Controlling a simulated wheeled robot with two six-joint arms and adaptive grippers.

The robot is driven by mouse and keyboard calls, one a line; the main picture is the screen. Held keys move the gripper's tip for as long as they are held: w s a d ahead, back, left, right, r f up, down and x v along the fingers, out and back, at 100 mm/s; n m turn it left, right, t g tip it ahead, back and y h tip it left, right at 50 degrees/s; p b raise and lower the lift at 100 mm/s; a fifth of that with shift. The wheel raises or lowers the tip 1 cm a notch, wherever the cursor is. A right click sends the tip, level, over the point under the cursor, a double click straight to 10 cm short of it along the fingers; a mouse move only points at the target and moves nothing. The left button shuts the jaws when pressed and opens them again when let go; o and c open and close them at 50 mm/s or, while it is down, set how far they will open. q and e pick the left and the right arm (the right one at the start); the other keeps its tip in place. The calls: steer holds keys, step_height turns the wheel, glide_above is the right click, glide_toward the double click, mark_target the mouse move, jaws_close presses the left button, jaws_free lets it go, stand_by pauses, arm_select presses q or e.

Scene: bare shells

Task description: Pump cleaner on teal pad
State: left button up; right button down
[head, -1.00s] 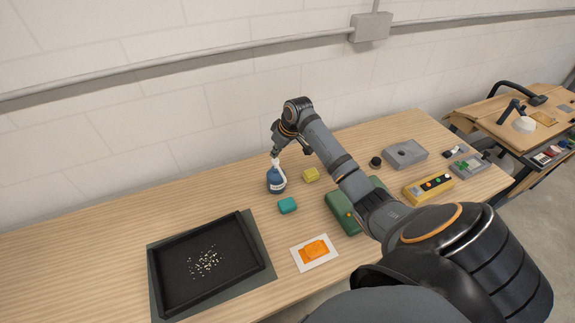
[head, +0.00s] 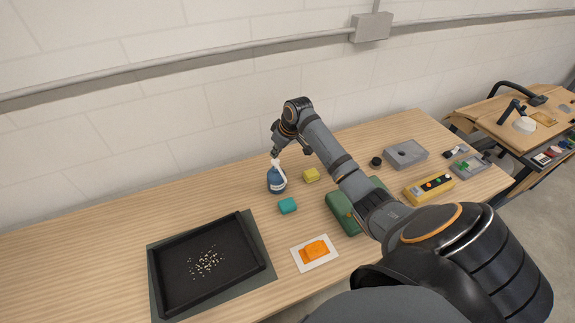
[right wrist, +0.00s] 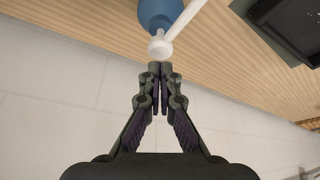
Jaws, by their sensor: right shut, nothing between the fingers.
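The blue cleaner bottle (head: 276,184) with a white pump top stands upright on the wooden table. The teal pad (head: 288,205) lies a little in front of it and to the right, apart from it. My right gripper (head: 275,154) points down just over the pump top. In the right wrist view its fingers (right wrist: 162,68) are shut and empty, with the tips right at the white pump head (right wrist: 160,48). I cannot tell whether they touch it. The bottle's blue body (right wrist: 157,12) is partly cut off there. My left gripper is not in view.
A yellow block (head: 311,175) lies right of the bottle. A black tray (head: 167,298) with pale bits is at front left. An orange item (head: 315,250) on a white card, a green case (head: 340,212) and a yellow button box (head: 430,189) lie to the right. The table's left is clear.

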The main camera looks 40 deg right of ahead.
mark_target(275, 161)
steer(key=shift+f, duration=0.25)
steer(key=shift+s+f+b, duration=0.1)
steer(key=shift+f+b, duration=0.45)
steer(key=shift+f, duration=0.8)
steer(key=shift+r+p, duration=1.45)
steer(key=shift+p, duration=0.1)
